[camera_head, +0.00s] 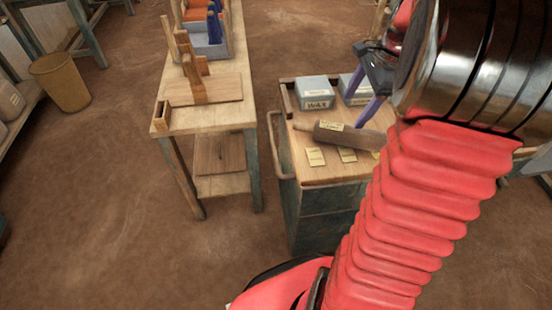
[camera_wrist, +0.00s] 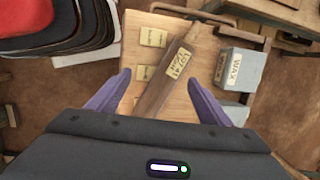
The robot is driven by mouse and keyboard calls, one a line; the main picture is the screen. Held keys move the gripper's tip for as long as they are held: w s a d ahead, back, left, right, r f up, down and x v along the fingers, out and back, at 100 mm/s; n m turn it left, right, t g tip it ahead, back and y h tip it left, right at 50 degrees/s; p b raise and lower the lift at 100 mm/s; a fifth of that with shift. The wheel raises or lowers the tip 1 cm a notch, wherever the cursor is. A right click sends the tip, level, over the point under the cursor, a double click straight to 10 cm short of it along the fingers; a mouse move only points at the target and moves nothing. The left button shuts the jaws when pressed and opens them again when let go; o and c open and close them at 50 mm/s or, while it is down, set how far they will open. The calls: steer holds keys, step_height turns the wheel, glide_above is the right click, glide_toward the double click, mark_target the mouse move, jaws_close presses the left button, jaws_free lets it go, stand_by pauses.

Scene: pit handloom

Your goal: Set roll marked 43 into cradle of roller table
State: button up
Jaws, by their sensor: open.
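A dark brown roll (camera_head: 360,139) with a narrower end and a yellow label lies on the cart top. I cannot read its number surely. It also shows in the wrist view (camera_wrist: 160,92), running diagonally between my fingers. My gripper (camera_head: 352,110) has two purple fingers, spread apart above the cart. In the wrist view my gripper (camera_wrist: 160,76) is open and empty, one finger on each side of the roll. A long wooden table (camera_head: 200,118) stands left of the cart, with a wooden upright fixture (camera_head: 197,82) on a board. I cannot tell whether this is the roller table with the cradle.
Two grey labelled boxes stand at the cart's back, one clearly visible (camera_head: 316,92). Yellow cards (camera_head: 315,157) lie in front of the roll. The cart (camera_head: 318,207) has raised rails. A tray with orange and blue things (camera_head: 205,38) sits at the table's far end. A bin (camera_head: 60,82) stands left.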

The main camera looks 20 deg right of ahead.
steer(key=s+a+r+n+h, duration=0.1)
steer(key=s+a+r+n, duration=0.15)
steer(key=a+n, duration=0.45)
steer(key=s+a+r+n+h, duration=0.1)
steer(key=a+r+n, duration=0.2)
steer(key=a, duration=0.7)
steer(key=s+a+n+t, duration=0.3)
steer(key=s+a+n, duration=0.6)
steer(key=a+n, duration=0.2)
steer(key=shift+a+f, duration=0.2)
steer(key=shift+a, duration=0.6)
